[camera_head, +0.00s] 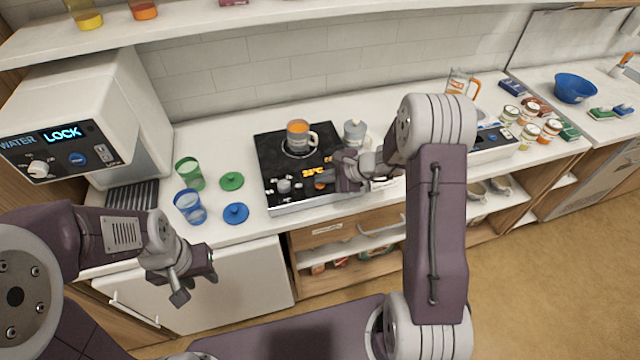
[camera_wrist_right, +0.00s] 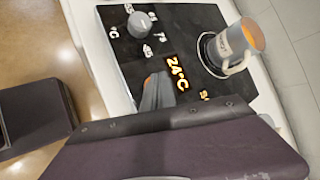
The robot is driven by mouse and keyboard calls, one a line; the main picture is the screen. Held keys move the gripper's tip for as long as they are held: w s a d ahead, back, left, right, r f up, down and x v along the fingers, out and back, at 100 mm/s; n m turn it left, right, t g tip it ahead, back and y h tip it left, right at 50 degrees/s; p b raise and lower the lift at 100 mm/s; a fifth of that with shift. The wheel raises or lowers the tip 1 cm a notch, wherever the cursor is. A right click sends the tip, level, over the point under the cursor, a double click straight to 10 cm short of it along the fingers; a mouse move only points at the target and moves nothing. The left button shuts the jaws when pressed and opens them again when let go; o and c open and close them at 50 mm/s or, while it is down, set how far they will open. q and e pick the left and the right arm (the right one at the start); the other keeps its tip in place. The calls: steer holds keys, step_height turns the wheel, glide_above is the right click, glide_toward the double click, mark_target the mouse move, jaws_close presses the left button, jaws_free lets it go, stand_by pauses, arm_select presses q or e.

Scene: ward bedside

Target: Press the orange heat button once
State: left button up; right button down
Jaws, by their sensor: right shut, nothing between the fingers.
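The black warmer panel (camera_head: 268,150) lies on the white counter, with an orange-digit display (camera_head: 313,171) and a grey knob (camera_head: 284,185). The orange heat button (camera_head: 320,184) shows as a small orange patch just below the display. My right gripper (camera_head: 338,182) is shut and empty, right beside the button at the panel's front. Whether it touches the button I cannot tell. In the right wrist view the display (camera_wrist_right: 177,72) reads 24°C, and a grey wedge beside it largely hides the button area. My left gripper (camera_head: 192,283) hangs in front of the counter, fingers apart, empty.
A mug (camera_head: 299,136) with orange contents stands on the panel's ring. A grey lidded container (camera_head: 354,131) stands right of the panel. Green (camera_head: 189,172) and blue (camera_head: 190,206) cups and two lids stand to the left, near the white water dispenser (camera_head: 80,110).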

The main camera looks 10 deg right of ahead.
mark_target(323, 185)
steer(key=shift+f, duration=0.25)
steer(key=shift+r, duration=0.15)
stand_by(0.4)
steer(key=shift+r, duration=0.7)
step_height(323, 185, up, 5)
steer(key=p, duration=0.4)
steer(key=shift+r, duration=0.1)
stand_by(0.5)
